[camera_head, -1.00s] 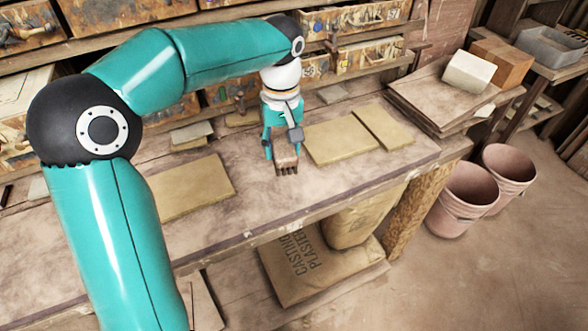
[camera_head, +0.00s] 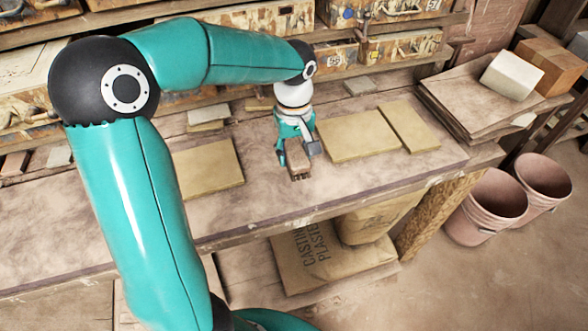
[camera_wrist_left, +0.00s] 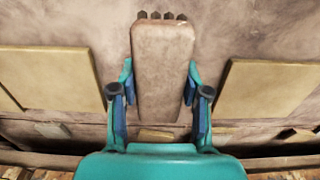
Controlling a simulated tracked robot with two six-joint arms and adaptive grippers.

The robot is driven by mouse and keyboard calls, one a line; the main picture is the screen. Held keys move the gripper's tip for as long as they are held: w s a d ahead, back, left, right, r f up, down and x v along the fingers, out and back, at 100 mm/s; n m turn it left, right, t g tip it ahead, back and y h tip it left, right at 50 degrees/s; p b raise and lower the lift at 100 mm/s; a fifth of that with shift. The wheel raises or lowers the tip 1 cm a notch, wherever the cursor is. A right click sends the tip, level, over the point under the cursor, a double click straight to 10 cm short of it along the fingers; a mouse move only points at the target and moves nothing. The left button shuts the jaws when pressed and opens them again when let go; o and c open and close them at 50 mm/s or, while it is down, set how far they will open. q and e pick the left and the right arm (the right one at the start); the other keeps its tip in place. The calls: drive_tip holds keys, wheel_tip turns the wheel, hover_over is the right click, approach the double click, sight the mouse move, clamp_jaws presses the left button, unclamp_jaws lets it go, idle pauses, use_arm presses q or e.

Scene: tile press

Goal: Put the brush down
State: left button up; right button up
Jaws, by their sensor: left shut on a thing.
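My left gripper (camera_head: 298,160) is shut on a brush (camera_head: 299,164) above the worktable (camera_head: 330,192). The brush has a worn brownish block body and dark bristle tufts at its end. In the left wrist view the brush (camera_wrist_left: 163,72) lies between the two fingers of the left gripper (camera_wrist_left: 161,100), its tufts pointing away from the palm. The head view shows it close to the tabletop, between two yellowish tiles. I cannot tell whether it touches the table. The right gripper is not in view.
Yellowish tiles lie left (camera_head: 207,168) and right (camera_head: 357,135) of the brush, with another (camera_head: 409,126) further right. Drawers with tools (camera_head: 402,46) stand behind. A stack of boards (camera_head: 470,95) is at the right end. Pink buckets (camera_head: 487,207) stand on the floor. Bare tabletop lies in front.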

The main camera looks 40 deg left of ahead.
use_arm(q)
wheel_tip(320, 180, down, 6)
drive_tip(key=shift+f, duration=0.2)
drive_tip(key=shift+f, duration=0.15)
drive_tip(key=o, duration=1)
